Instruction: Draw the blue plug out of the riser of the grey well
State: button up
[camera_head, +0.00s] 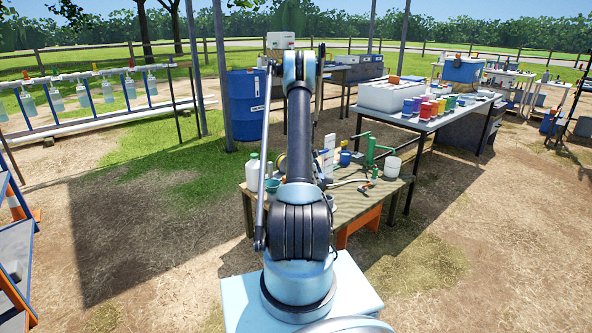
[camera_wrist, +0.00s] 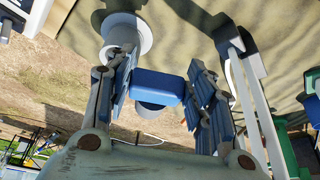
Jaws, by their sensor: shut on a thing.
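In the wrist view my gripper (camera_wrist: 166,86) is shut on the blue plug (camera_wrist: 155,86), a rounded blue block lying between the two finger pads. A short grey round part (camera_wrist: 151,107) shows just below the blue block. A pale grey cylinder with a wide round flange (camera_wrist: 128,32), which looks like the well's riser, is at the upper left beside the left finger. The plug appears apart from it in the picture, but the left finger covers part of that area. In the head view my arm hides my gripper and the plug.
A work table (camera_head: 354,205) stands ahead with a green hand pump (camera_head: 370,150), a white tub (camera_head: 392,167), a white jug (camera_head: 252,172) and a blue cup (camera_head: 345,158). A blue drum (camera_head: 247,104) is behind it. Open ground lies to the left.

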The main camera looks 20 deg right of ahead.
jog(key=n+h, duration=0.2)
send_over(348, 202)
jog(key=a, duration=0.1)
jog(key=f, duration=0.5)
jog(key=shift+w+f, duration=0.25)
jog(key=shift+f, duration=2.5)
jog(key=shift+f, duration=0.65)
jog(key=shift+a+f, duration=0.15)
jog(key=shift+f, duration=0.15)
jog(key=shift+o, duration=0.2)
jog(key=shift+s, duration=0.1)
jog(key=o, duration=1)
jog(key=shift+f, duration=0.1)
jog(key=shift+c, duration=0.2)
jog(key=shift+o, duration=0.7)
jog(key=shift+f, duration=0.3)
jog(key=shift+r, duration=0.15)
jog(key=shift+r, duration=0.15)
